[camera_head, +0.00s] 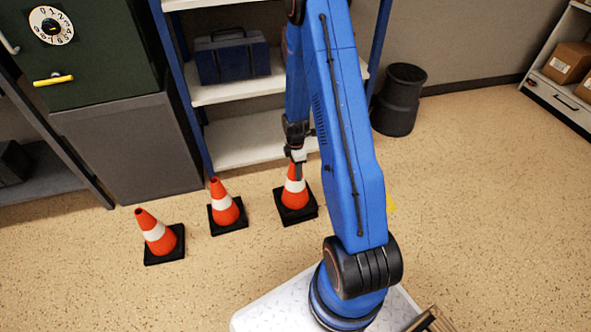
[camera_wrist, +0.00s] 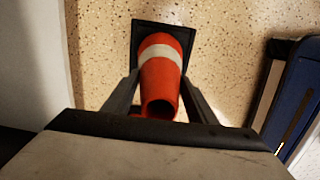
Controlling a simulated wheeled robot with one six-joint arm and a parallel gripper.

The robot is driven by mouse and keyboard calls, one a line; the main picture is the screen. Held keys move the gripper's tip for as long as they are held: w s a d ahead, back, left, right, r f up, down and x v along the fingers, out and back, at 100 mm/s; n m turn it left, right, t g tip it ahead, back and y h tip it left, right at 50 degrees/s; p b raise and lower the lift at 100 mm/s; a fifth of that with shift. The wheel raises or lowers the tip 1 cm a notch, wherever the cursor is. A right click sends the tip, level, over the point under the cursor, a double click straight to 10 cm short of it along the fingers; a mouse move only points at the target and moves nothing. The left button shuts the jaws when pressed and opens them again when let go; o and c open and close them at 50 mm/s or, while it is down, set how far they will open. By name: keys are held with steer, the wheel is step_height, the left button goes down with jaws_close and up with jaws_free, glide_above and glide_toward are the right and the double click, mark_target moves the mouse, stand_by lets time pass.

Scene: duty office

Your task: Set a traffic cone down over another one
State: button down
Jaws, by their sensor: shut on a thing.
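Three orange traffic cones with white bands and square black bases are in the head view. The left cone (camera_head: 155,233) and the middle cone (camera_head: 224,206) stand upright on the floor, apart from each other. My gripper (camera_head: 297,163) is over the right cone (camera_head: 294,190), shut on its upper part. In the wrist view, my gripper (camera_wrist: 160,82) has a finger on each side of the held cone (camera_wrist: 158,72), whose open top faces the camera.
A blue-posted shelf (camera_head: 240,151) with a blue toolbox (camera_head: 232,57) stands behind the cones. A dark cabinet (camera_head: 130,145) is at the left and a black bin (camera_head: 399,100) is right of my arm.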

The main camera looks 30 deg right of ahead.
steer(key=c, duration=0.7)
jaws_free()
steer(key=shift+r, duration=0.15)
step_height(320, 180, up, 17)
steer(key=shift+r, duration=0.1)
stand_by(0.5)
